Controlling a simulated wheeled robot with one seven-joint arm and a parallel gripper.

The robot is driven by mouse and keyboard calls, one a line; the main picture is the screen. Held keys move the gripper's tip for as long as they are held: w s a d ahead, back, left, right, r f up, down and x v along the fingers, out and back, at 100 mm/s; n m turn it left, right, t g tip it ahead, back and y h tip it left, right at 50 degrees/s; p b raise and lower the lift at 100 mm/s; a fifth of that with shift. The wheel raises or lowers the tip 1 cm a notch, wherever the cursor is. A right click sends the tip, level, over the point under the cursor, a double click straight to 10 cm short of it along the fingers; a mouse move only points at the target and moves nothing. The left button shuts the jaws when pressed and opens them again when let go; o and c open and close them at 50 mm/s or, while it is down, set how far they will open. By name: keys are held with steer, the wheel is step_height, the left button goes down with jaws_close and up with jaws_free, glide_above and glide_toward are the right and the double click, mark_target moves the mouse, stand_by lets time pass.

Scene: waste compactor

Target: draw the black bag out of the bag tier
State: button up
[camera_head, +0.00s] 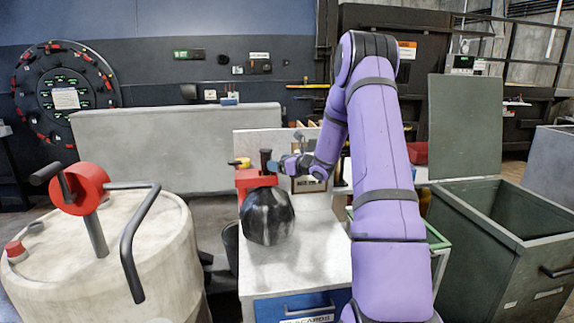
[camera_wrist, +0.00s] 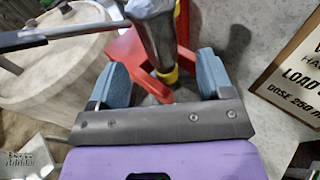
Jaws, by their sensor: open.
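The black bag (camera_head: 268,218), glossy and rounded, rests on the white worktop below the red bag tier (camera_head: 252,179). A dark upright post (camera_head: 265,160) rises from the tier; I cannot tell whether it is the bag's neck or a handle. In the wrist view a grey, glossy upright piece (camera_wrist: 154,38) with a yellow band at its foot stands against the red frame (camera_wrist: 126,50). My gripper (camera_wrist: 161,66) is open, its blue-grey fingers on either side of this piece with gaps showing. In the head view my gripper (camera_head: 275,167) is beside the post, at its right.
A pale drum (camera_head: 150,250) with a red hub and bent handle stands at the left. A green open bin (camera_head: 500,255) with a raised lid stands at the right. A framed sign (camera_head: 308,184) stands behind the bag. The worktop (camera_head: 300,265) in front of the bag is clear.

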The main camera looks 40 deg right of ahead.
mark_target(266, 159)
steer(key=x, duration=0.6)
steer(key=shift+w+a, duration=0.1)
steer(key=shift+w, duration=0.2)
jaws_close()
steer(key=shift+r, duration=0.35)
steer(key=s+d, duration=0.7)
steer(key=d, duration=0.3)
steer(key=shift+d, duration=0.4)
stand_by(1.9)
steer(key=shift+s, duration=0.1)
steer(key=shift+f, duration=0.3)
stand_by(0.3)
